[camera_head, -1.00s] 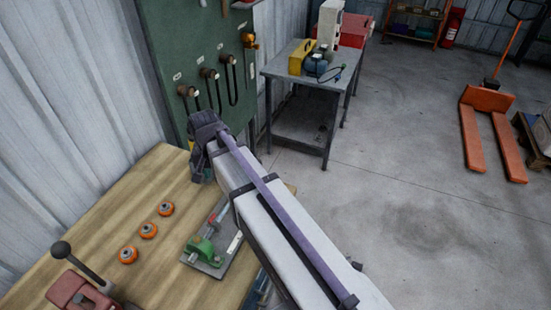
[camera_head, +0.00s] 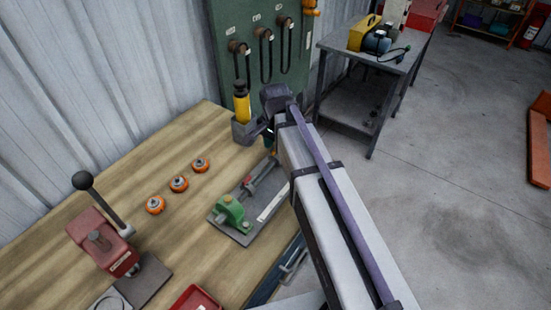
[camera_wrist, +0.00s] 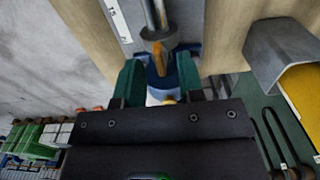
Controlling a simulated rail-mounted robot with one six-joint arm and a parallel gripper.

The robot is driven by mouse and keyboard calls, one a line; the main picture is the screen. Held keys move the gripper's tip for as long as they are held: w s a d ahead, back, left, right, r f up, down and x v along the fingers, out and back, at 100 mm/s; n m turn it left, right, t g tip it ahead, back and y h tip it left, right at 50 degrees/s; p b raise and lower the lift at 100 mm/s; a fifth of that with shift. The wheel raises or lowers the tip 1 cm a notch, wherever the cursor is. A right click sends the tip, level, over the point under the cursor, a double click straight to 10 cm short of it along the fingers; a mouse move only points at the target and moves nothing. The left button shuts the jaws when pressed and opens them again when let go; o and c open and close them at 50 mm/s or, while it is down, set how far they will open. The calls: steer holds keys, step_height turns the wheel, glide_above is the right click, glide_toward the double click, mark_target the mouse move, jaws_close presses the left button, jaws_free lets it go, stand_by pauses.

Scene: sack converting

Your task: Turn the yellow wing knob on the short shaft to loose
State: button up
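The short shaft (camera_wrist: 153,14) is a grey metal rod, running down from the top of the wrist view. A yellow-orange piece (camera_wrist: 158,36), probably part of the wing knob, is on its near end. Another small yellow bit shows lower down, close to the palm. A blue part (camera_wrist: 155,82) sits behind, between my fingers. My gripper (camera_wrist: 157,62) has two dark teal fingers spread to either side of these parts; contact cannot be told. In the head view, my arm hides the right end of the fixture plate (camera_head: 233,240), which carries a green block (camera_head: 232,212) and a rod.
Three orange-rimmed discs (camera_head: 179,184) lie on the wooden bench (camera_head: 130,165). A red lever press (camera_head: 98,240) stands at the left, a red tray (camera_head: 195,300) at the front. A yellow bottle (camera_head: 242,103) in a grey holder (camera_head: 243,131) stands close to my wrist.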

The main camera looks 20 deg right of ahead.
steer(key=shift+f, duration=0.7)
steer(key=shift+r, duration=0.15)
jaws_close()
